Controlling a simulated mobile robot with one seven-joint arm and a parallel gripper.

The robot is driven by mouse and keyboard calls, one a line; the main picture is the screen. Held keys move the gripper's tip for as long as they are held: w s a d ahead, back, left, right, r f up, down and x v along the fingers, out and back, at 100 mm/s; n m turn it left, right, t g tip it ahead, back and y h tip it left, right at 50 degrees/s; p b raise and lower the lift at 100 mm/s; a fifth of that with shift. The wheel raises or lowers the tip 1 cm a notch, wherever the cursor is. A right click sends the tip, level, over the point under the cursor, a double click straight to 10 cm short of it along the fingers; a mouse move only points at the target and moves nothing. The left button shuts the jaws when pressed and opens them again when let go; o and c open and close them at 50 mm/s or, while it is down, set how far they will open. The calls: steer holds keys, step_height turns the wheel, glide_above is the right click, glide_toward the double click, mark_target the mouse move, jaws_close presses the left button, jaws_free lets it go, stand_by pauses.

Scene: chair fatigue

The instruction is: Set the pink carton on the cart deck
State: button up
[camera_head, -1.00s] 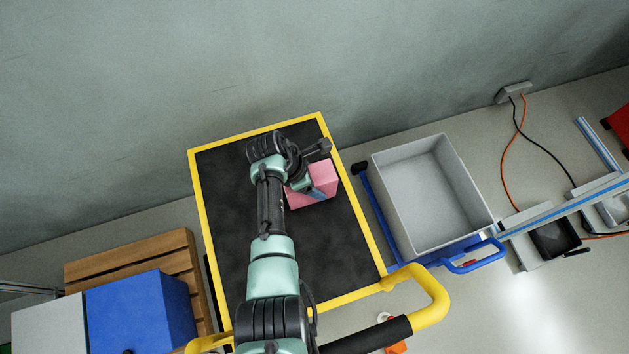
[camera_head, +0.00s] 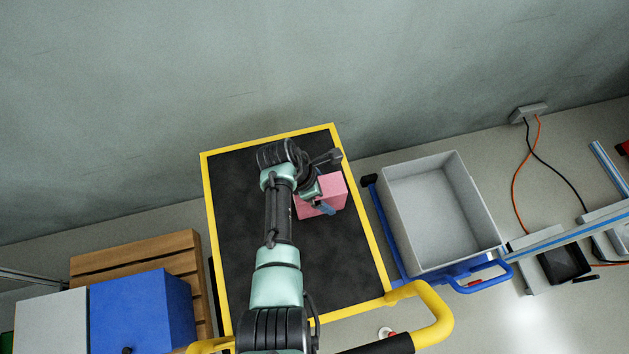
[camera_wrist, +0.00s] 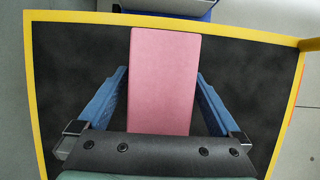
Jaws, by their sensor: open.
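The pink carton (camera_head: 333,191) is on the black, yellow-edged cart deck (camera_head: 240,215), toward its far right part. In the wrist view the carton (camera_wrist: 165,80) stands between the two blue fingers of my gripper (camera_wrist: 163,95), with a visible gap on each side. My gripper (camera_head: 325,207) is open around the carton. The head view shows my arm reaching over the deck, and part of the carton is hidden behind the gripper. The yellow deck rim also shows in the wrist view (camera_wrist: 150,21).
A grey open bin (camera_head: 432,215) on a blue frame stands right of the cart. A blue box (camera_head: 140,310) and a wooden pallet (camera_head: 135,258) are at left. The cart's yellow handle (camera_head: 435,312) is at the near side. A wall rises behind.

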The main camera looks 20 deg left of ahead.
steer(key=p+v, duration=0.2)
steer(key=v, duration=0.9)
steer(key=shift+r+p, duration=0.15)
steer(key=shift+p, duration=0.15)
steer(key=w+r+m+t+y, duration=0.2)
steer(key=w+r+m+t, duration=0.2)
steer(key=w+r, duration=0.5)
steer(key=w+r+m+t+y, duration=0.25)
steer(key=w+r+m, duration=0.2)
steer(key=r, duration=0.75)
steer(key=w+d+r+m+t, duration=0.25)
steer(key=r+m+t, duration=0.3)
steer(key=r, duration=1.15)
steer(key=s+d+r+m+t, duration=0.2)
steer(key=d+r+t, duration=0.1)
steer(key=r, duration=0.5)
steer(key=s+d+r+m+t, duration=0.2)
steer(key=s+r+t, duration=0.1)
steer(key=r, duration=0.5)
steer(key=s+d+r+m+t, duration=0.2)
steer(key=s+r+m+t, duration=0.1)
steer(key=s+r, duration=0.4)
steer(key=s+d+r+m+t, duration=0.3)
steer(key=s+r, duration=0.5)
steer(key=r, duration=0.1)
steer(key=shift+m+t+h, duration=0.35)
steer(key=shift+m+t, duration=0.05)
